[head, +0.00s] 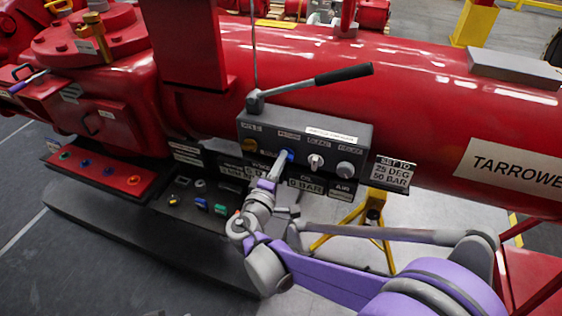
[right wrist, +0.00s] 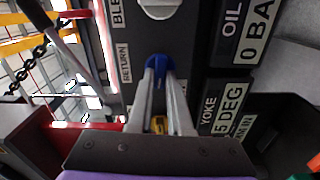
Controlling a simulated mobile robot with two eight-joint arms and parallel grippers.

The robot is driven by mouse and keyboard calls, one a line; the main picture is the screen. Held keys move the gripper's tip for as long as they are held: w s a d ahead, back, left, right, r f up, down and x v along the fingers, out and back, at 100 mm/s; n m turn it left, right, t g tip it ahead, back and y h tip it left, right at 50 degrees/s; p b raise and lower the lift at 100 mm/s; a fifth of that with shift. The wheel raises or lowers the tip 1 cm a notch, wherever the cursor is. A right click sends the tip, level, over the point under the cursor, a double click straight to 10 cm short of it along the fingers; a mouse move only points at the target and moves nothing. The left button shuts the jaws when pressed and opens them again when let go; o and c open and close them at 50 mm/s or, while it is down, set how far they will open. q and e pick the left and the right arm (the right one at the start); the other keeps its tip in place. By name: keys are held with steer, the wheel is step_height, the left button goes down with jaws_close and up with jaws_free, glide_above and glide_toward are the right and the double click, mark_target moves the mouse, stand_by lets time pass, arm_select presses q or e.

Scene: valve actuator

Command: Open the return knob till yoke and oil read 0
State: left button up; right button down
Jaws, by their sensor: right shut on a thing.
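The return knob is blue and sits on the front of a grey control box (head: 360,131), under a RETURN label. In the right wrist view the blue return knob (right wrist: 157,68) lies between my two fingertips. My right gripper (head: 284,158) is shut on it, and the fingers hide part of it in the head view. The oil display (right wrist: 258,32) starts with 0 BA, cut off at the frame edge; in the head view it reads 0 BAR. The yoke display (right wrist: 233,107) ends in 5 DEG, its first part hidden. My left gripper is not in view.
The bleed knob (head: 316,161) and another grey knob (head: 346,169) sit right of the blue one. A black-handled lever (head: 330,78) rises above the box. A sign (head: 391,174) reads SET TO 25 DEG, 50 BAR. The large red cylinder (head: 430,85) lies behind.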

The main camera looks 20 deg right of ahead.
steer(key=c, duration=0.8)
jaws_free()
steer(key=shift+c, duration=0.2)
steer(key=v, duration=1.1)
steer(key=shift+w, duration=0.15)
